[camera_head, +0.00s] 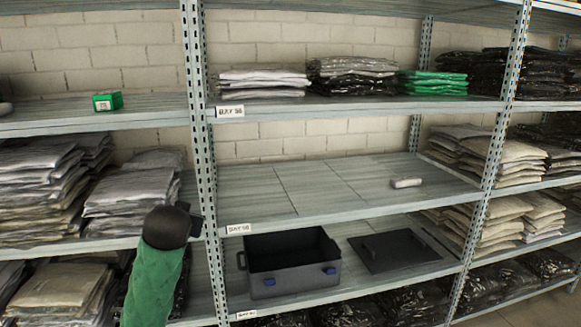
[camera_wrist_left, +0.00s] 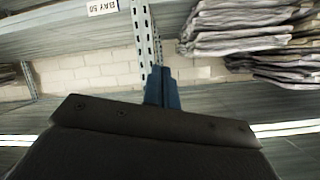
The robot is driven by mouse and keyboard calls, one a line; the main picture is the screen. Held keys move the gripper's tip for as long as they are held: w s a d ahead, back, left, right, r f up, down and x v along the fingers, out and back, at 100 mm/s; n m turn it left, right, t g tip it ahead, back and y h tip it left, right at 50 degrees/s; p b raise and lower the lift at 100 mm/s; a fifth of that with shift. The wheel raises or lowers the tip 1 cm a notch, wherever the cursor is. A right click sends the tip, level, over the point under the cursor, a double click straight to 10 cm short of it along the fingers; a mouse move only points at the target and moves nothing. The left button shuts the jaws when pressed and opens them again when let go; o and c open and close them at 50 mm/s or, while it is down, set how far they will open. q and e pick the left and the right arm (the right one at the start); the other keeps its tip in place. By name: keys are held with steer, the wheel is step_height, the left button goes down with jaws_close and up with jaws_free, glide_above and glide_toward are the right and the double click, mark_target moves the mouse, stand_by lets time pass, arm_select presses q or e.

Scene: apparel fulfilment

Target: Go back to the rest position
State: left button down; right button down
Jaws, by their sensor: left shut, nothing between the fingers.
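My left arm (camera_head: 155,280), in a green sleeve with a dark wrist, rises from the bottom left of the head view in front of the left bay, close to the upright post. The left gripper's blue fingers (camera_wrist_left: 162,88) are together and empty in the left wrist view, with shelving and the post behind them. The fingers cannot be made out clearly in the head view. My right gripper is in neither view.
An open black box (camera_head: 262,286) stands on the lower shelf beside a flat black lid (camera_head: 390,252). A small white object (camera_head: 406,183) lies on the otherwise clear middle shelf. Bagged garments (camera_head: 130,197) fill the left bay near my arm. The metal post (camera_head: 203,150) is close by.

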arm_select(q)
steer(key=s+d+f+g+h, duration=0.1)
steer(key=s+d+f+g, duration=0.15)
steer(key=s+f, duration=0.55)
steer(key=s+d+f+m+g+h, duration=0.1)
steer(key=s+d+f, duration=0.25)
steer(key=f, duration=0.85)
steer(key=s+d+f+g+h, duration=0.2)
steer(key=s+f, duration=0.4)
steer(key=f, duration=0.3)
steer(key=s+d+f+g, duration=0.1)
steer(key=s+f+g, duration=0.2)
steer(key=s+f, duration=0.6)
steer(key=s+d+f+g, duration=0.2)
steer(key=s+f, duration=0.8)
steer(key=s, duration=0.8)
steer(key=shift+s+f+g, duration=0.15)
steer(key=shift+f+g, duration=0.15)
steer(key=shift+g, duration=0.15)
